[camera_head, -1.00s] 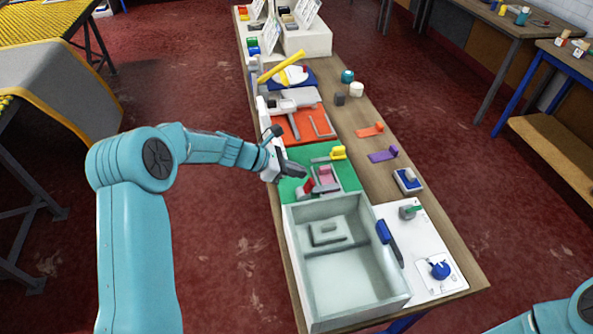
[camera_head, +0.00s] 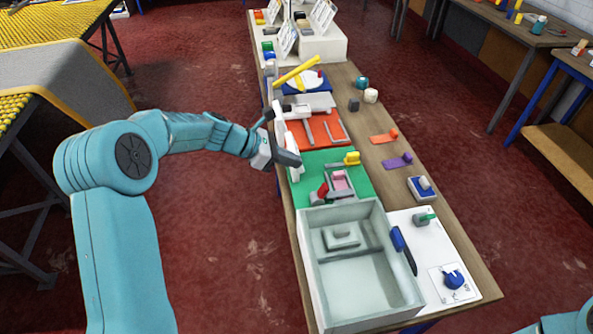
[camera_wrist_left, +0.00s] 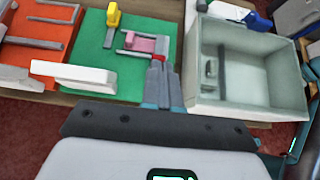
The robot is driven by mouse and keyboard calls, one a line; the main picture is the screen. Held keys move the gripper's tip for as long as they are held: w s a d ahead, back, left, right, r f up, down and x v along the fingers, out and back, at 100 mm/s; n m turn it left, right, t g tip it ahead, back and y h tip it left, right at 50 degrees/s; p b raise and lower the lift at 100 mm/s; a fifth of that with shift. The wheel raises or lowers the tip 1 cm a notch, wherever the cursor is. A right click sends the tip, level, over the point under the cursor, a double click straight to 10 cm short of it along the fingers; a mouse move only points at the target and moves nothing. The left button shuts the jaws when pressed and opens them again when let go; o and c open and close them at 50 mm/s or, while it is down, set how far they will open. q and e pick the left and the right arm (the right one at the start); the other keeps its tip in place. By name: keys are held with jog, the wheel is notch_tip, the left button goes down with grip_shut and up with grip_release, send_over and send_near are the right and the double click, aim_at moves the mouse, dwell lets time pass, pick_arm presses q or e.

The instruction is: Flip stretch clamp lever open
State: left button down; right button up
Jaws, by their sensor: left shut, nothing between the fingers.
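A green board (camera_head: 308,166) carries a grey frame around a pink block (camera_head: 340,180), a red handle (camera_head: 320,194) and a yellow handle (camera_head: 352,158) on a grey bar. A white bar (camera_head: 291,160) runs along the board's left edge; it also shows in the wrist view (camera_wrist_left: 75,75). I cannot tell for certain which part is the stretch clamp lever. My left gripper (camera_head: 289,160) is shut and empty, at the board's left edge. In the wrist view its fingers (camera_wrist_left: 157,72) overlap the picture of the frame beside the pink block (camera_wrist_left: 140,45) and partly hide the red handle.
A pale open box (camera_head: 318,290) stands at the bench's near end. An orange board (camera_head: 318,133) lies beyond the green one.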

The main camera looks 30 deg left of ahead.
pick_arm(q)
jog(key=r, duration=0.2)
jog(key=a+r, duration=0.1)
jog(key=r, duration=0.1)
jog(key=shift+s, duration=0.35)
